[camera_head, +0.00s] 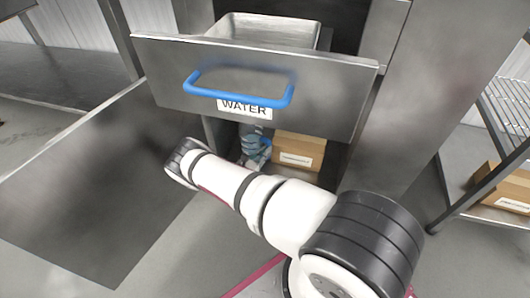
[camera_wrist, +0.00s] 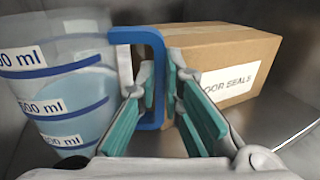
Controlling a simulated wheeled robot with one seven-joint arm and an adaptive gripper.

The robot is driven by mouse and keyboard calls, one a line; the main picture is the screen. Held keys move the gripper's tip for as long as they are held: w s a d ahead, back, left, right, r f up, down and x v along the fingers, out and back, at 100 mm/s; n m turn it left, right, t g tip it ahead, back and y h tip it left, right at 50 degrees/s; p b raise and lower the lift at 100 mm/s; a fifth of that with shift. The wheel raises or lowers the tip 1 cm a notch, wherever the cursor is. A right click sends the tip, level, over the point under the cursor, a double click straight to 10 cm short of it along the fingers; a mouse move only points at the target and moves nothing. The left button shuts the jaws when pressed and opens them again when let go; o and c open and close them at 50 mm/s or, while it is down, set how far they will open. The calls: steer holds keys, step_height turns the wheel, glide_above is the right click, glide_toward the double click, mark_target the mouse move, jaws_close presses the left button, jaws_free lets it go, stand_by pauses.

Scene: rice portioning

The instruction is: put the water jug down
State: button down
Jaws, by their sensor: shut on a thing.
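The water jug (camera_wrist: 60,100) is a clear, bluish container with ml bands and a blue handle (camera_wrist: 153,60). It fills the left of the wrist view and looks upright. My gripper (camera_wrist: 160,88) has teal finger pads and is shut on the handle, one finger on each side. In the head view my gripper (camera_head: 252,152) is low inside the cabinet, below the drawer front, and the jug is mostly hidden there. Whether the jug's base touches the cabinet floor is out of view.
A cardboard box labelled door seals (camera_wrist: 220,60) stands just right of the jug; it also shows in the head view (camera_head: 300,148). The open drawer (camera_head: 330,95), labelled WATER, overhangs my arm. An open metal door panel (camera_head: 90,190) lies left. A wire shelf (camera_head: 510,110) stands right.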

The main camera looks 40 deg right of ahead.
steer(key=c, duration=1.7)
jaws_free()
steer(key=shift+p+v, duration=1.45)
steer(key=shift+v, duration=4.55)
steer(key=shift+r, duration=0.1)
steer(key=shift+s, duration=0.1)
